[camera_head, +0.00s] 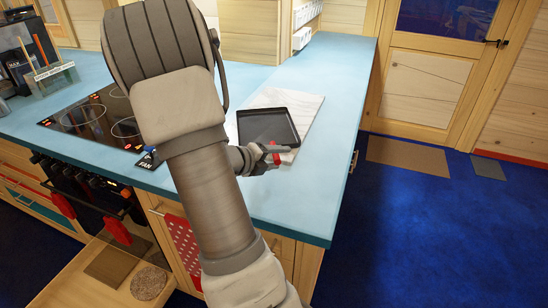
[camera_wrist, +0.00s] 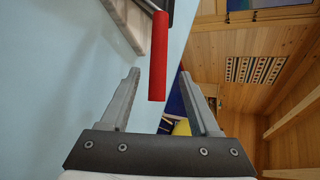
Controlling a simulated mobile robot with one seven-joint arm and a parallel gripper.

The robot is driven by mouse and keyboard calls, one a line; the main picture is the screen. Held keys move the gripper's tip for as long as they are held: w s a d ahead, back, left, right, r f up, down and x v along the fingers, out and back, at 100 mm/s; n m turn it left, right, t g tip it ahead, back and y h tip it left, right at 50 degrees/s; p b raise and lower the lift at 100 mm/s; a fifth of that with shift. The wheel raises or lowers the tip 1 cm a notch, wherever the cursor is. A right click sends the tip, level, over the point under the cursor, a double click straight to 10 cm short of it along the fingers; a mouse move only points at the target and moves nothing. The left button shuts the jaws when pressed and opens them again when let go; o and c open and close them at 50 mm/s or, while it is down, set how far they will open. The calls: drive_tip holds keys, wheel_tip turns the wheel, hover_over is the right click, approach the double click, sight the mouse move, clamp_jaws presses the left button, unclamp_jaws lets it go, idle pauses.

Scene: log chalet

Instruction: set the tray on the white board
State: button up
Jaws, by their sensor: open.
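The dark tray (camera_head: 268,126) lies on the white board (camera_head: 306,108) on the blue counter; board shows behind it and along its right side. A red handle (camera_head: 276,155) shows at the tray's near edge. In the wrist view the handle (camera_wrist: 158,58) points down from the tray's dark edge (camera_wrist: 155,5), beside the board's edge (camera_wrist: 126,24). My gripper (camera_head: 268,156) is at this near edge. In the wrist view my gripper (camera_wrist: 159,75) is open, its fingers apart on either side of the handle, with gaps. My arm hides part of the counter left of the tray.
A black cooktop (camera_head: 95,118) is set in the counter at left, with a utensil holder (camera_head: 50,78) behind it. The counter (camera_head: 335,75) is clear to the right of the board. An open drawer (camera_head: 120,275) sticks out below. Blue floor lies to the right.

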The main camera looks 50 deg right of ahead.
drive_tip(key=p+v, duration=0.2)
drive_tip(key=v, duration=1.5)
drive_tip(key=shift+a, duration=0.25)
